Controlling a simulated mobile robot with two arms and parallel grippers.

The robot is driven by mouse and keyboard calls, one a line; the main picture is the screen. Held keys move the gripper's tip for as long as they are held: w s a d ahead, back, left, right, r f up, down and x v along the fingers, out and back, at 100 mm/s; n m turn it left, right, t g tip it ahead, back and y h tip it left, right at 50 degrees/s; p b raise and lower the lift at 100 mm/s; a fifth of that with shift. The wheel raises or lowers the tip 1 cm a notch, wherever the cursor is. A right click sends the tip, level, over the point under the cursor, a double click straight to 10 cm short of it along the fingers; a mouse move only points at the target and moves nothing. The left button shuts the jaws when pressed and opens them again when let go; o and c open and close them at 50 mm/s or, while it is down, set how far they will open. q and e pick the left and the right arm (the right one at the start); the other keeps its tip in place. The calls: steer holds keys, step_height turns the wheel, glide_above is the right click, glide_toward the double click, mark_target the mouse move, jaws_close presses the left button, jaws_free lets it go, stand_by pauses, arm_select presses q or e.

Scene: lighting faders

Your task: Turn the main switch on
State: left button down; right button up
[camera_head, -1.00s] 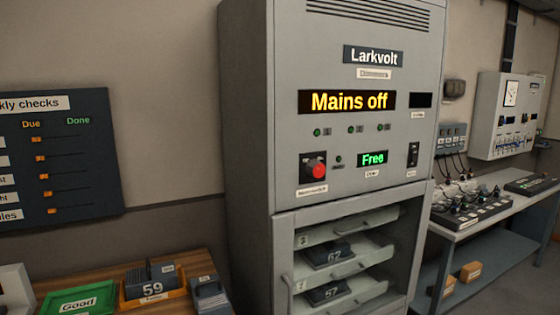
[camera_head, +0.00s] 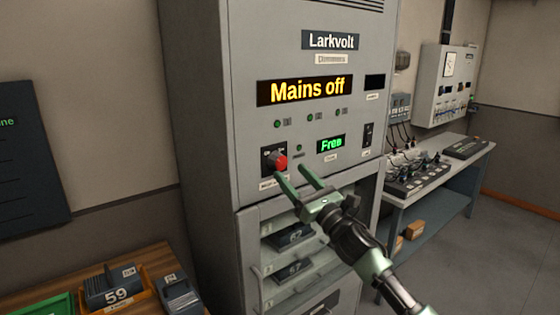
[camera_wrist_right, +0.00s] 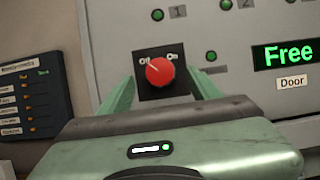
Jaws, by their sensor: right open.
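The main switch is a red rotary knob (camera_head: 280,162) on a black plate on the grey Larkvolt cabinet (camera_head: 225,120). In the right wrist view the knob (camera_wrist_right: 160,72) shows with "Off" at its upper left and "On" at its upper right; its pale mark points toward "Off". The display (camera_head: 305,90) reads "Mains off". My right gripper (camera_head: 293,170) is open in front of the panel, just below and right of the knob in the head view. In the wrist view its green fingers (camera_wrist_right: 160,92) stand on either side of the knob plate, with nothing between them gripped. My left gripper is not in view.
A green "Free" door display (camera_head: 331,143) and a black rocker switch (camera_head: 368,134) sit right of the knob. Below is an open bay with drawers (camera_head: 290,240). A wooden table (camera_head: 150,262) stands left, a workbench (camera_head: 440,176) right.

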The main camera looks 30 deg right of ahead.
mark_target(282, 164)
steer(key=p+x, duration=0.1)
steer(key=x, duration=0.3)
steer(key=shift+w, duration=0.3)
jaws_close()
